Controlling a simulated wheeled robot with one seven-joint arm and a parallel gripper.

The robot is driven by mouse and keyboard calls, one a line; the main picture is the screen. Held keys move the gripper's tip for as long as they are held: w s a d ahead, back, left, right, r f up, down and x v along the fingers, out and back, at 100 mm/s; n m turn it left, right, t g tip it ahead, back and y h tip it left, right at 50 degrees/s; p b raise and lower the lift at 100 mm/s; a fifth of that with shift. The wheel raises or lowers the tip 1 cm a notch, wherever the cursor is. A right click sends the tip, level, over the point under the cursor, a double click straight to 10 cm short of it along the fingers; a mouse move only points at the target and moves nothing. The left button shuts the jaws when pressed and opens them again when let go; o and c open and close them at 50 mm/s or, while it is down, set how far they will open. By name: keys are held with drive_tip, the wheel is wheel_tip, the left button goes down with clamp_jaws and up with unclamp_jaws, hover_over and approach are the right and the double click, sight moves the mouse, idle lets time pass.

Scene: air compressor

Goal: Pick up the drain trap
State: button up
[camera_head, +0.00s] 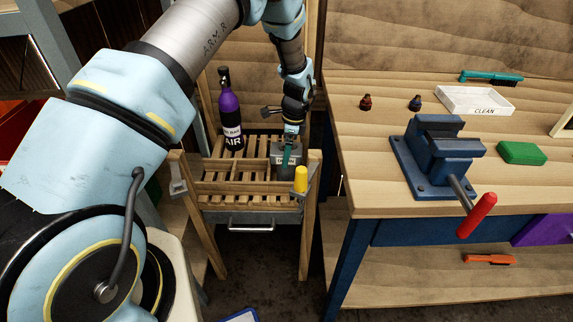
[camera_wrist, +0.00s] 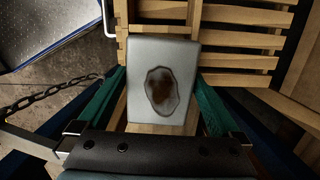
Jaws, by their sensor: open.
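The drain trap appears to be a grey block (camera_head: 282,171) on the right part of the slatted wooden stand. In the wrist view it is a pale grey box (camera_wrist: 148,55) with a dark, rusty brown patch on its top. My gripper (camera_head: 288,152) reaches down over it from above. In the wrist view the green fingers of my gripper (camera_wrist: 161,80) stand open on either side of the box. A gap shows at the right finger; whether the left finger touches is unclear. The block's lower sides are partly hidden.
A purple air bottle (camera_head: 230,115) stands left of the block on the slatted stand (camera_head: 233,188). A yellow-capped item (camera_head: 301,179) is close at its right front. The workbench with a blue vise (camera_head: 440,155) is to the right. A chain (camera_wrist: 50,97) hangs at left in the wrist view.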

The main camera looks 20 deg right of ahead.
idle(0.3)
clamp_jaws()
idle(0.7)
